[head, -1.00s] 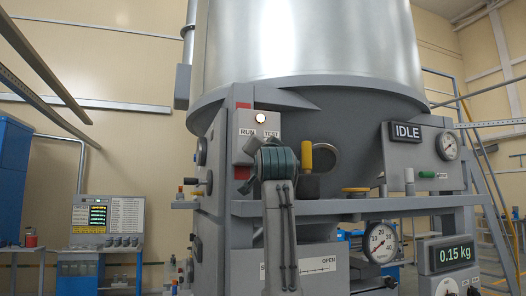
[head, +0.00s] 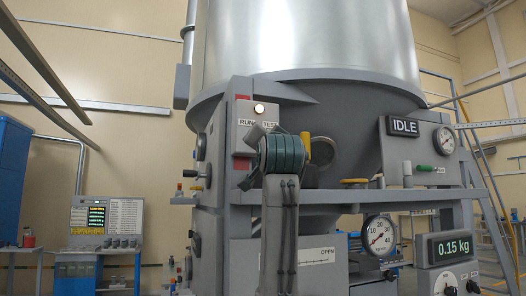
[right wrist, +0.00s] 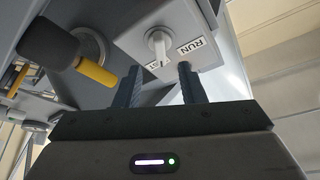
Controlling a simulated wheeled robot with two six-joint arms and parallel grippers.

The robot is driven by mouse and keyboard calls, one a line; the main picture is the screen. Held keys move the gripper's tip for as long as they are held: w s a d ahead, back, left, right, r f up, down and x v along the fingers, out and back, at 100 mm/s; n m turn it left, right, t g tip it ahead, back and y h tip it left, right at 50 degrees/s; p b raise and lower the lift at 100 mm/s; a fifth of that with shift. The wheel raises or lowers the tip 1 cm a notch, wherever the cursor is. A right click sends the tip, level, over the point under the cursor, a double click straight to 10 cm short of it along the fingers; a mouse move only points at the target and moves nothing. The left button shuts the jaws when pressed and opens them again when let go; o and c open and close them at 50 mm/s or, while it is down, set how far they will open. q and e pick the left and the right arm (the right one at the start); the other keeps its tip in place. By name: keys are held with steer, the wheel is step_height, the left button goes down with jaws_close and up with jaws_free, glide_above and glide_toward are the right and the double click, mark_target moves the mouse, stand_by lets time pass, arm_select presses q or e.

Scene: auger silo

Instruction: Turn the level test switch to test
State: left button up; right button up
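The level test switch box (head: 243,140) is a light grey box with a lit lamp (head: 259,109) and RUN and TEST labels. In the head view my right gripper (head: 278,135) is in front of it, hiding the switch and part of the TEST label. In the right wrist view the box (right wrist: 205,62) has a white switch lever (right wrist: 158,44) just beyond my right gripper (right wrist: 160,68). The two dark fingers are apart, with nothing held between them. My left gripper is not in view.
A black knob with a yellow shaft (right wrist: 95,72) is close beside the fingers in the right wrist view. A grey rail (head: 345,198) runs below the switch box.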

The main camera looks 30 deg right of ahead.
steer(key=b+v, duration=0.1)
steer(key=v, duration=0.2)
steer(key=shift+s+a+f, duration=0.1)
steer(key=shift+s, duration=0.15)
stand_by(0.4)
